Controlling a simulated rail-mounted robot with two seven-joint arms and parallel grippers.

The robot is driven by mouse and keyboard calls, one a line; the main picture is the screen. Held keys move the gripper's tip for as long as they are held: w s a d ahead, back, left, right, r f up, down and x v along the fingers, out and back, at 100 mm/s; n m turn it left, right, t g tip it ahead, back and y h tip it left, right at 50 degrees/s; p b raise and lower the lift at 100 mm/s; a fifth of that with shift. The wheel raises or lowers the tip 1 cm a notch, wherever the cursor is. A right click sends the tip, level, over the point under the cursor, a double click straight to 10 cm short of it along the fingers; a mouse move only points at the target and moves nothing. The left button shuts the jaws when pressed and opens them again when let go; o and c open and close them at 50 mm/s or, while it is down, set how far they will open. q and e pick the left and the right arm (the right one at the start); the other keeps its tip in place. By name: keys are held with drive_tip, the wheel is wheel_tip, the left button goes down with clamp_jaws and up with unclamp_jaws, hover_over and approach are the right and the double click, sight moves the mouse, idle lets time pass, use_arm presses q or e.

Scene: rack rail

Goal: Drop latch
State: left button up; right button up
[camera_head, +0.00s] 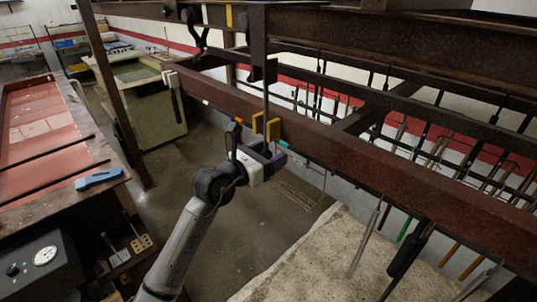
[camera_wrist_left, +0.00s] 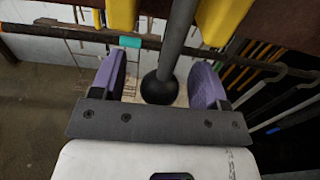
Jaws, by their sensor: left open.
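A dark upright rod (camera_head: 265,100), perhaps the latch, hangs from a dark block (camera_head: 263,70) on the overhead rail. It passes by two yellow brackets (camera_head: 273,129) on the rusty beam. In the left wrist view the grey rod (camera_wrist_left: 178,40) runs down between yellow blocks (camera_wrist_left: 218,20) and ends in a black ball (camera_wrist_left: 158,89). My left gripper (camera_head: 263,150) is just below the brackets; its purple fingers (camera_wrist_left: 158,82) are open, one on each side of the ball, with gaps visible on both sides. My right gripper is not in view.
The rusty beam (camera_head: 340,150) runs across above my left gripper. Several hanging rods and hooks (camera_head: 365,240) are at the right. A workbench with a red top (camera_head: 45,125) stands left, and a pale stone slab (camera_head: 310,260) lies below. Floor between them is mostly open.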

use_arm(q)
drive_tip(key=shift+s+a+r+p, duration=0.1)
drive_tip(key=shift+s+a+p, duration=0.25)
drive_tip(key=shift+a+p, duration=0.05)
drive_tip(key=p+v, duration=0.2)
drive_tip(key=v, duration=0.4)
idle(0.6)
idle(1.0)
